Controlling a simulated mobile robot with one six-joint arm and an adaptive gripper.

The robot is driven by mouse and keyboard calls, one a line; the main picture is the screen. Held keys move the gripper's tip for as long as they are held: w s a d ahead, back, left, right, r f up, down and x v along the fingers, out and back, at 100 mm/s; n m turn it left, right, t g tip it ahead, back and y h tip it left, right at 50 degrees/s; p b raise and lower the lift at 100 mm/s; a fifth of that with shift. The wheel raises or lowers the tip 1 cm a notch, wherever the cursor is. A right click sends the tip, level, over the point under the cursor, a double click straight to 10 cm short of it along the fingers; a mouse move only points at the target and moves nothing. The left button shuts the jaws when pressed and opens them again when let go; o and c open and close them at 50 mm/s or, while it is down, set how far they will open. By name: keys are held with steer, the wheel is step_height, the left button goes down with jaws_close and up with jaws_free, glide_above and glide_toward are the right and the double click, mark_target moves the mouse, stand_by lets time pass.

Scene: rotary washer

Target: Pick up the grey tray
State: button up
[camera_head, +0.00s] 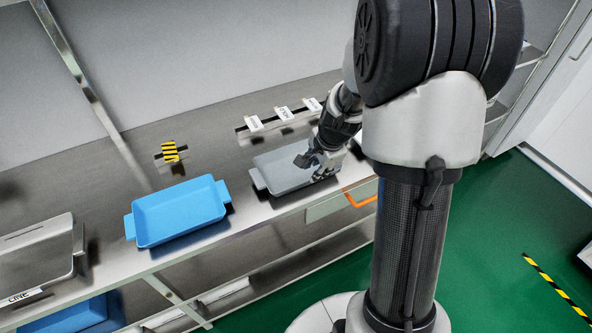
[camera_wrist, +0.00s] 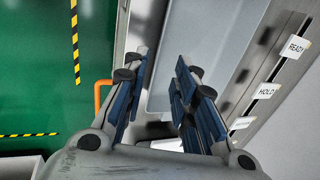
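The grey tray (camera_head: 277,172) lies flat on the metal counter in the head view, with its left handle showing. Its right end is hidden behind my gripper (camera_head: 314,160). In the wrist view the grey tray (camera_wrist: 205,35) fills the upper middle, beyond and between the fingertips. My gripper (camera_wrist: 161,65) is open there, its two blue-padded fingers apart. It is at the tray's right end in the head view. I cannot tell whether the fingers touch the tray.
A blue tray (camera_head: 180,213) sits left of the grey tray. White label cards (camera_head: 284,113) stand behind it. A yellow-black striped block (camera_head: 170,152) is farther left. An orange handle (camera_head: 361,193) juts from the counter front. A metal box (camera_head: 38,258) stands far left.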

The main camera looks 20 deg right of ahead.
steer(key=x, duration=0.2)
steer(key=shift+w+f+b, duration=0.15)
steer(key=shift+f+b, duration=0.2)
steer(key=shift+f, duration=0.05)
steer(key=b+x, duration=0.3)
steer(key=x, duration=0.2)
steer(key=shift+f, duration=0.15)
steer(key=shift+c, duration=0.5)
jaws_close()
